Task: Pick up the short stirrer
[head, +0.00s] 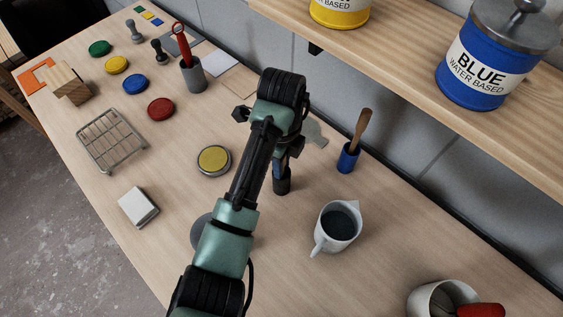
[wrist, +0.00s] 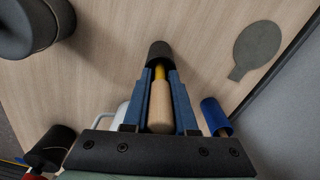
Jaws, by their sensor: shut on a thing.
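My gripper (head: 281,166) points down over the middle of the bench. In the wrist view its two blue fingers (wrist: 160,78) are shut on the pale wooden handle of a stirrer (wrist: 160,106). A yellow part of the stirrer runs beyond the handle into a small black cup (wrist: 159,50), so its lower end is hidden. The black cup (head: 282,184) stands on the bench in the head view, where my gripper mostly hides the stirrer. A second wooden-handled stirrer (head: 361,128) leans in a blue cup (head: 348,158) to the right.
A white jug (head: 338,228) with dark liquid stands close in front. A flat grey paddle shape (wrist: 258,50) lies behind, near the wall. A yellow-topped tin (head: 213,160), wire rack (head: 111,140) and white block (head: 138,206) are to the left. A shelf (head: 400,62) with paint tins overhangs the right.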

